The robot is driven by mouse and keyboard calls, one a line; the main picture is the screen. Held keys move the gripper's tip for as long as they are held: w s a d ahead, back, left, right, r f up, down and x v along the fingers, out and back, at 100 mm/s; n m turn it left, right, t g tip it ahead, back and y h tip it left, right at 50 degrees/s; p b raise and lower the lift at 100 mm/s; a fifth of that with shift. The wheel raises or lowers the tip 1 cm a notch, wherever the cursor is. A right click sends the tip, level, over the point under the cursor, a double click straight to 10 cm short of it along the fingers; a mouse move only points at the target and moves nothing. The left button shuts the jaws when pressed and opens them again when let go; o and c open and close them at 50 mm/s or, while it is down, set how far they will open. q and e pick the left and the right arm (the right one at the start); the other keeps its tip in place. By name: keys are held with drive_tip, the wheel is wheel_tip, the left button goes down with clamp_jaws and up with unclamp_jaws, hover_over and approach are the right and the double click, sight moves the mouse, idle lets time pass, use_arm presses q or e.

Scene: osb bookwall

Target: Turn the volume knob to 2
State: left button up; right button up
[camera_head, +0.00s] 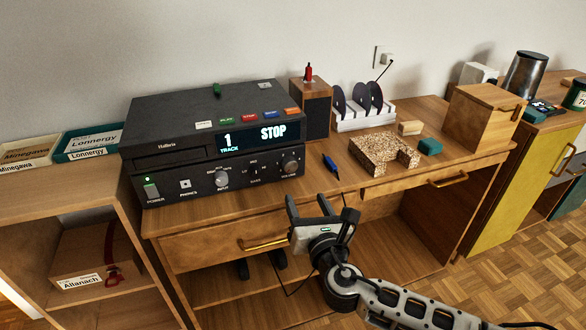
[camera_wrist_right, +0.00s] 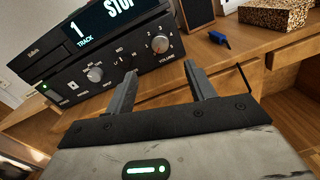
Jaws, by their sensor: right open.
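The volume knob (camera_head: 291,167) is a dark round knob with a silver face at the right end of the black player's (camera_head: 215,150) front panel. In the right wrist view the knob (camera_wrist_right: 160,44) has numbers around it, with VOLUME printed below. Its pointer setting is too small to read surely. My right gripper (camera_head: 308,204) is open and empty, in front of and below the knob, apart from it. In the wrist view the knob lies beyond the gap between the two fingers (camera_wrist_right: 160,72). My left gripper is not in view.
A similar input knob (camera_head: 222,178) sits left on the same panel. The display reads track 1, STOP. A blue pen-like object (camera_head: 331,166) and a speckled block (camera_head: 383,153) lie on the desk to the right. A drawer with a brass handle (camera_head: 264,244) is below.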

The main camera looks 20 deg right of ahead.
sight(291, 167)
drive_tip(key=w, duration=1.1)
drive_tip(key=shift+w+d+b, duration=0.15)
drive_tip(key=shift+b, duration=0.25)
drive_tip(key=c, duration=1)
